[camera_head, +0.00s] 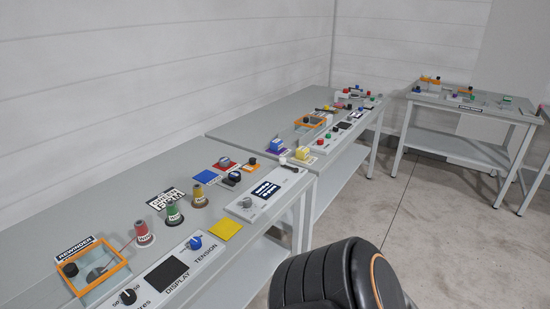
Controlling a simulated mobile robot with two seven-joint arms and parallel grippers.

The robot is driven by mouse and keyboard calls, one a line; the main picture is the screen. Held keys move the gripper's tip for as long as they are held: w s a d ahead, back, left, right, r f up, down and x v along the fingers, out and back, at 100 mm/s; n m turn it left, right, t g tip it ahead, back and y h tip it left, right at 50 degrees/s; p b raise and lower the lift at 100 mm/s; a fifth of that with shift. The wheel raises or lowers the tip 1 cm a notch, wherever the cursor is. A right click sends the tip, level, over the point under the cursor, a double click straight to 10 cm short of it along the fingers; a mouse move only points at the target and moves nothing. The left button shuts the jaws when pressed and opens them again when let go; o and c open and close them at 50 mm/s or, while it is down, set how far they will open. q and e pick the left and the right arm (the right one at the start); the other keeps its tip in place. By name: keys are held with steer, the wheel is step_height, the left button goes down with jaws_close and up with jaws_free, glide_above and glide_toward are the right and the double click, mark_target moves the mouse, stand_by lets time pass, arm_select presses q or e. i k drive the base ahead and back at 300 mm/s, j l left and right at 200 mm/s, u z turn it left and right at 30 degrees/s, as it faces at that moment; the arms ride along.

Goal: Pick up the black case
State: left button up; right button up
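I cannot make out a black case for certain in the head view. Small dark items lie among the parts on the middle table (250,125) and the far table (425,97), too small to tell apart. On the near table (105,215), a flat black square (166,274) sits on the panel labelled DISPLAY. A dark rounded part of my own arm fills the bottom centre and hides some of the floor. Neither of my grippers is in view.
The near table holds several thread cones, such as a green one (173,215), an orange-framed rewinder (95,269), a blue square (207,177) and a yellow square (225,230). White walls stand behind the tables. The concrete floor (440,215) is clear between the tables.

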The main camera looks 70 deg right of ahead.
mark_target(235, 176)
steer(key=z, duration=2.1)
steer(key=u, duration=0.4)
steer(key=i+l+u, duration=0.1)
steer(key=u, duration=0.25)
steer(key=l+u, duration=0.35)
steer(key=i+l+u, duration=0.1)
steer(key=u, duration=0.2)
steer(key=l+u, duration=0.45)
steer(key=l, duration=0.55)
steer(key=l+u, duration=0.1)
steer(key=l, duration=1.35)
steer(key=k, duration=0.05)
